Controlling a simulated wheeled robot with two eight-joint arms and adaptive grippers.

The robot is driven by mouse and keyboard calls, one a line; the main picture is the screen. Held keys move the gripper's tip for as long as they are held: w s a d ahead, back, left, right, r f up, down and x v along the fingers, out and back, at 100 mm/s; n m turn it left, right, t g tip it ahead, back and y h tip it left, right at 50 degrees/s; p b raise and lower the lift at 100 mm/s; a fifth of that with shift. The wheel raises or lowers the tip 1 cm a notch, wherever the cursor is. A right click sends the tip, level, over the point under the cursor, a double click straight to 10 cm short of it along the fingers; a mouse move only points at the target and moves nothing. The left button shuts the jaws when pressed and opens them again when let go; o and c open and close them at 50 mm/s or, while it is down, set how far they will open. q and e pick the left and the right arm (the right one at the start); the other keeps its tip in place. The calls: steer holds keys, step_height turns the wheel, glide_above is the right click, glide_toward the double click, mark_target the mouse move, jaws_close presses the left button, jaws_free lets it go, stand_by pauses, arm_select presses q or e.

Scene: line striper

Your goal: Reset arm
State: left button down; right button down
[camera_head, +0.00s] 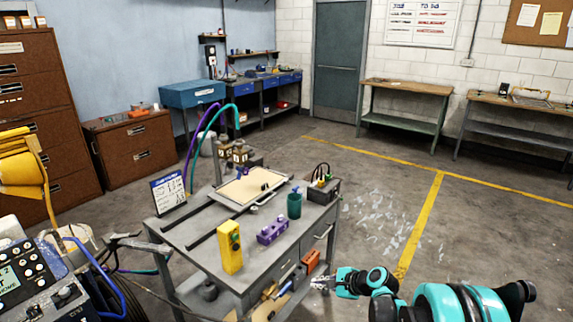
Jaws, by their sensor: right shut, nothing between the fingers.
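My right arm comes in from the bottom right, teal and black. Its gripper (322,284) is shut and empty, beside the right side of the grey cart (190,233), close to the cart's open lower shelf. The gripper is small in view and its fingertips touch nothing that I can make out. My left arm and left gripper are not in view.
On the cart stand a yellow control box (230,247), a purple block (272,231), a green cup (294,204) and a tray (250,187). A control panel (60,285) with hoses is at the lower left. Open floor with yellow lines (418,230) lies right.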

steer(key=s+d+r+n+h, duration=0.2)
steer(key=s+r+n+h, duration=0.2)
steer(key=s+r+n, duration=0.65)
steer(key=s+d+n+h, duration=0.2)
steer(key=s+n, duration=0.1)
steer(key=s, duration=0.7)
steer(key=s+d+r+n+h, duration=0.1)
steer(key=s+d+n, duration=0.2)
steer(key=s, duration=0.7)
steer(key=shift+s+d+n+h, duration=0.15)
steer(key=shift+s+n+h, duration=0.2)
steer(key=shift+n, duration=0.3)
